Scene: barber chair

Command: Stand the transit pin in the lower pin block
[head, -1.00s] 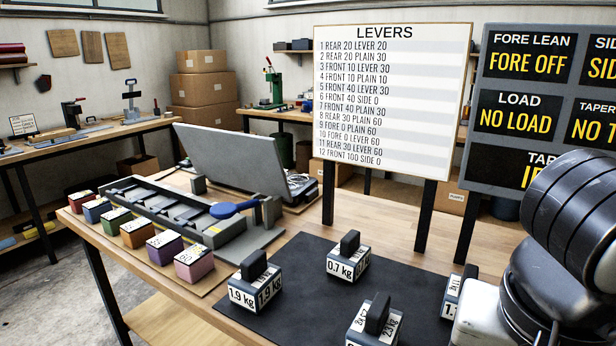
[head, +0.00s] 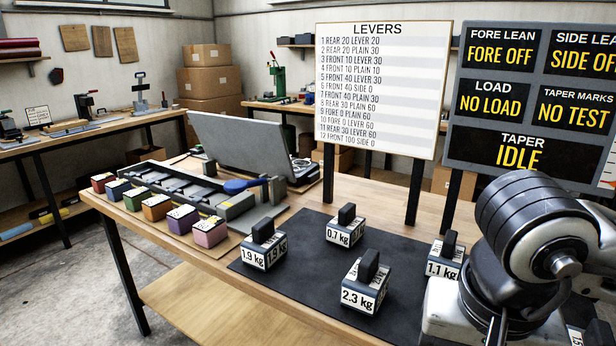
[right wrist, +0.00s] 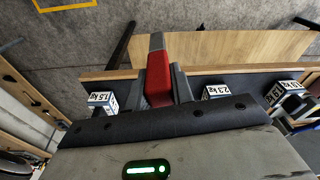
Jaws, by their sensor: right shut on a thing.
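In the right wrist view my right gripper (right wrist: 160,85) is shut on a red piece with a grey end (right wrist: 157,70), which I take to be the transit pin. The piece points away from the palm, between the two dark fingers, with the table edge behind it. In the head view only my right arm shows at the lower right; its gripper and the held piece are out of view. I cannot make out the lower pin block in either view. My left gripper is not in view.
A table carries a black mat (head: 312,285) with several labelled weights, such as the 2.3 kg one (head: 365,284). Coloured blocks (head: 156,207) line its left, beside a grey rack with a blue handle (head: 240,186). The levers board (head: 380,90) and status board (head: 545,110) stand behind.

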